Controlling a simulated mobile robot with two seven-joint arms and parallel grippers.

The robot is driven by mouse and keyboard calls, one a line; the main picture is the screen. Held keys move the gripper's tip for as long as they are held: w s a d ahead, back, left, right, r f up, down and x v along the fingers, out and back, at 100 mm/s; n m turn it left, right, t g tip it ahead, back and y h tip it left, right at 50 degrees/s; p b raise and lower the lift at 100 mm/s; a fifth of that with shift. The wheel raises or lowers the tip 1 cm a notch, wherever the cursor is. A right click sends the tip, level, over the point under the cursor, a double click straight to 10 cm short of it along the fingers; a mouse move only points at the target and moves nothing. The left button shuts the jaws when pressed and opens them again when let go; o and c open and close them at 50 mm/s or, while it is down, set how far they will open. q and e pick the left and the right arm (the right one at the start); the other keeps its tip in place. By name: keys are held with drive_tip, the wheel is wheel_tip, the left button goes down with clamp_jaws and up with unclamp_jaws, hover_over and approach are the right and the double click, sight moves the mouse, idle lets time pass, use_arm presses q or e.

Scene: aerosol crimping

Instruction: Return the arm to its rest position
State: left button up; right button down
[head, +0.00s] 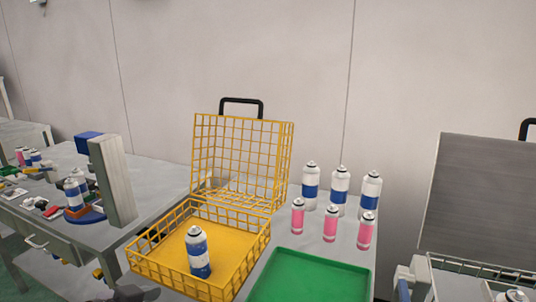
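A dark shape at the bottom edge, left of centre, may be part of my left gripper, but it is too cut off to tell whether it is open or shut. My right gripper is not in view. A white and blue aerosol can (198,252) stands upright inside the yellow wire basket (147,268), with no gripper around it. The basket's mesh lid (243,160) is swung up at the back, with a black handle on top.
Several white-blue cans (340,188) and pink cans (330,224) stand behind a green tray (312,277), whose visible part is empty. A grey bench (150,178) at left carries a grey and blue machine (112,180). A dark panel (482,195) stands at right.

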use_arm(q)
drive_tip(key=s+a+f+n+g+y, duration=0.1)
drive_tip(key=s+f+g+y, duration=0.1)
drive_tip(key=s+f, duration=0.35)
drive_tip(key=s+a+f+n+g+y, duration=0.1)
drive_tip(key=s+f+n+g+y, duration=0.15)
drive_tip(key=s, duration=0.65)
drive_tip(key=s+f+g+y, duration=0.1)
drive_tip(key=s+f+g, duration=0.1)
drive_tip(key=s+f, duration=0.45)
drive_tip(key=w+d+f+t+h+p, duration=0.1)
drive_tip(key=w+d+f+t+h, duration=0.1)
drive_tip(key=w+f+t, duration=0.3)
drive_tip(key=shift+w+d+f+t+p, duration=0.15)
drive_tip(key=shift+d+f+t+p, duration=0.25)
drive_tip(key=shift+t, duration=0.55)
drive_tip(key=shift+a+f, duration=0.1)
drive_tip(key=shift+a, duration=0.05)
